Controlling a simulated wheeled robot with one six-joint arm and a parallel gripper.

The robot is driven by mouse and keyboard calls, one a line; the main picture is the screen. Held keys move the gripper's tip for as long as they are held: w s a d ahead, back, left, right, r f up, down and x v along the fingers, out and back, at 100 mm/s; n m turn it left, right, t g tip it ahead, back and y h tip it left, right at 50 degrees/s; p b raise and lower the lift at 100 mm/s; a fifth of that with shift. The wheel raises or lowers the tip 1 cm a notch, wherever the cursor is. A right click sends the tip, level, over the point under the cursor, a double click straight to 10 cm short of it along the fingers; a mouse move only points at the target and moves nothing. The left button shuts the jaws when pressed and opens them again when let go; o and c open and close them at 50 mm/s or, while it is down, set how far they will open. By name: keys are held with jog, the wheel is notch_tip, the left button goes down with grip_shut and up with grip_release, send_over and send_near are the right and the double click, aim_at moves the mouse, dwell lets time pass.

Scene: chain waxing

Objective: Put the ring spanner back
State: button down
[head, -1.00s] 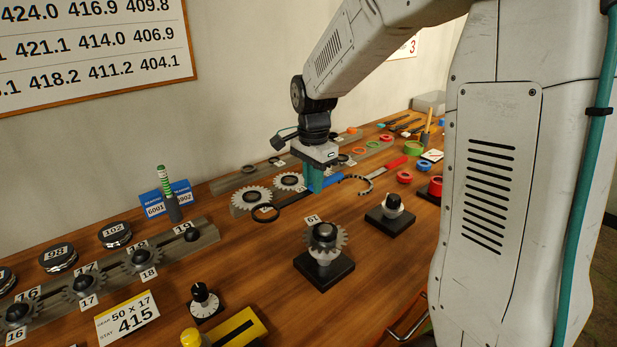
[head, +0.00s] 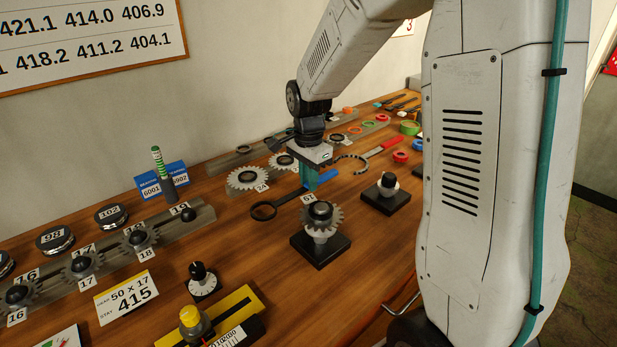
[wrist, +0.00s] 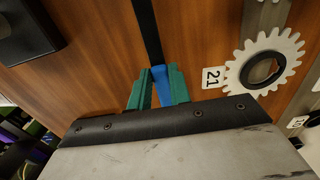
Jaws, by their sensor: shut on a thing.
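The ring spanner has a black ring (head: 263,211), a dark shaft and a blue handle (head: 327,176). My gripper (head: 309,186) points down with its teal fingers shut on the blue handle. In the wrist view, my gripper (wrist: 158,82) has one finger on each side of the spanner's blue handle (wrist: 160,88), and the dark shaft runs up out of the frame. The spanner lies level, low over the wooden bench, its ring to the left. I cannot tell whether it touches the wood. The ring end is outside the wrist view.
A gear on a black stand (head: 320,246) is close in front of the spanner. Pale gears (head: 246,178) stand behind it. A red-handled hook spanner (head: 391,142) lies to the right, with a knob on a black base (head: 386,196) nearer. Bare wood (head: 235,235) shows left of the stand.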

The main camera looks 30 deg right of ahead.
jog(key=shift+f, duration=0.55)
jog(key=c, duration=1.2)
grip_release()
notch_tip(320, 180, up, 8)
jog(key=shift+f, duration=0.2)
jog(key=shift+s+a+r, duration=0.1)
jog(key=shift+s+r, duration=0.2)
jog(key=shift+r, duration=0.1)
jog(key=s+a+r+n, duration=0.1)
jog(key=s+r+n, duration=0.1)
jog(key=s, duration=0.4)
jog(key=s+a+r+n, duration=0.2)
jog(key=s+r+n, duration=0.1)
jog(key=s, duration=0.3)
jog(key=s+a+r+n+t, duration=0.1)
jog(key=s+r+n, duration=0.1)
jog(key=s+n, duration=0.3)
jog(key=shift+s+a+r, duration=0.15)
jog(key=shift+s+a, duration=0.15)
jog(key=shift+s, duration=0.2)
jog(key=s+a+n, duration=0.1)
jog(key=s+n, duration=0.4)
jog(key=s, duration=0.3)
jog(key=shift+s+f, duration=0.2)
jog(key=shift+f, duration=0.25)
